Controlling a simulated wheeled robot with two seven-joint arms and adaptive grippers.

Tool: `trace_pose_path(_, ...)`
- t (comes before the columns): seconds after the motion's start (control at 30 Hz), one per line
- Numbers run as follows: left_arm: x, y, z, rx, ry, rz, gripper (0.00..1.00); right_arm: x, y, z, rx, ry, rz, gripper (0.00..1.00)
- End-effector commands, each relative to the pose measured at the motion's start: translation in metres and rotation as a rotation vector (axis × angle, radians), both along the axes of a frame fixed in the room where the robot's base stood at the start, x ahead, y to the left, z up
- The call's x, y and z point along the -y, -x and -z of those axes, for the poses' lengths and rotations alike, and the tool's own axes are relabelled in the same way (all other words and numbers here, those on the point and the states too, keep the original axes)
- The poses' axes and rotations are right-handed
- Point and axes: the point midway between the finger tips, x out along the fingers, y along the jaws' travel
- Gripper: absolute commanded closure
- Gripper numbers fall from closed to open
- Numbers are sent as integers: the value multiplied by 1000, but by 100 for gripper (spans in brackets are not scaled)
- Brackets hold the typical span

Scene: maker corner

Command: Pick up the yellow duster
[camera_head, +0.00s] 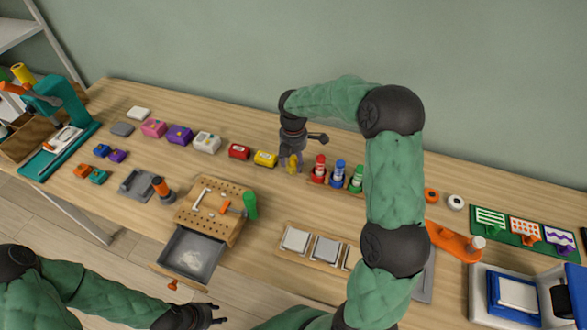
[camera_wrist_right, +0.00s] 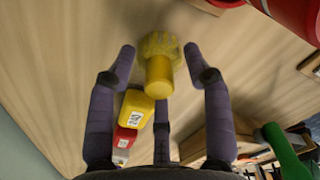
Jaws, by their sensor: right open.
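The yellow duster (camera_head: 294,164) is at the back middle of the table, partly hidden by my right gripper (camera_head: 292,152). In the right wrist view, the duster (camera_wrist_right: 158,72) has a smooth round handle end pointing at the camera and a fuzzy head beyond it. My right gripper (camera_wrist_right: 160,52) is open, with its fingers spread around the duster and gaps visible on both sides. My left gripper (camera_head: 208,316) is low at the front, off the table and far from the duster; its finger state is unclear.
A yellow box (camera_head: 265,159) and a red box (camera_head: 239,152) stand just left of the duster. Red (camera_head: 319,169), blue (camera_head: 338,174) and green (camera_head: 356,180) bottles stand close on its right. A pegboard block (camera_head: 222,190) and an open grey drawer (camera_head: 190,254) are nearer the front.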

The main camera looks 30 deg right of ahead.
Motion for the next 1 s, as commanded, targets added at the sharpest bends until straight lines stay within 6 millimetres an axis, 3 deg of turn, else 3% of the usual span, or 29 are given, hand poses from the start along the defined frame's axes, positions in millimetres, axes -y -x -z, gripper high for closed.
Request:
trace_pose_path(0.17, 0, 0, -1, 0, 0, 0, 60, 0, 0, -1, 2, 0, 1, 49)
trace_pose_path(0.37, 0, 0, -1, 1, 0, 0, 60, 0, 0, -1, 2, 0, 1, 100)
trace_pose_path(0.77, 0, 0, -3, 0, 0, 0, 60, 0, 0, -4, 2, 0, 1, 100)
trace_pose_path(1.0, 0, 0, -20, 0, 0, 0, 60, 1, -1, -41, 5, 0, 2, 100)
